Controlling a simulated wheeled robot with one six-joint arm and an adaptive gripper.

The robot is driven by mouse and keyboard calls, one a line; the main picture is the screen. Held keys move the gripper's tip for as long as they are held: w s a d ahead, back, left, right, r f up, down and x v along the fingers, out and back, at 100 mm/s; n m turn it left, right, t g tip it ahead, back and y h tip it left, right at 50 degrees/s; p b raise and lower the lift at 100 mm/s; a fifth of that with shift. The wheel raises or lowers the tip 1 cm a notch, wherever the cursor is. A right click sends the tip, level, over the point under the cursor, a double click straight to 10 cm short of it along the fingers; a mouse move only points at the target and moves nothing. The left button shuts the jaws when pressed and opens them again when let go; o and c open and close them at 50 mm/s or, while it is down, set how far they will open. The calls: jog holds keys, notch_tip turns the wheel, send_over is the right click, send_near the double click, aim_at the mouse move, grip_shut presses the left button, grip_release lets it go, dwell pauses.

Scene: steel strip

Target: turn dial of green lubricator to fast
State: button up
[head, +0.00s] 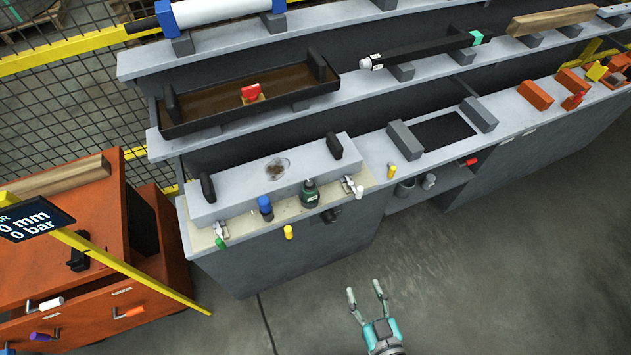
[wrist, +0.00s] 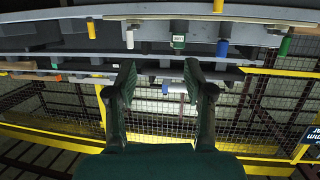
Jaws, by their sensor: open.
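The green lubricator (head: 309,196) stands at the front edge of the near grey bench, with a dark top in the head view. It has a pale label, and the dial's setting is too small to read. In the wrist view, which looks inverted, the green lubricator (wrist: 179,42) shows beyond and above the fingers. My gripper (head: 365,288) is open and empty, over the floor in front of the bench and apart from the lubricator. Its two spread fingers also show in the wrist view (wrist: 160,72).
A blue-topped unit (head: 265,205) stands left of the lubricator, and a white-handled fitting (head: 353,187) right of it. Orange cabinets (head: 80,250) and a yellow rail stand at left. The floor (head: 450,280) is clear.

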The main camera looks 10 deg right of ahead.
jog(key=w+a+t, duration=0.1)
jog(key=w+a, duration=0.3)
jog(key=w, duration=0.6)
jog(key=m+t+h, duration=0.1)
jog(key=t, duration=0.1)
send_near(310, 187)
jog(key=w, duration=1.1)
jog(key=shift+w+a+f, duration=0.15)
jog(key=shift+w+a, duration=0.05)
jog(key=shift+a, duration=0.1)
grip_shut()
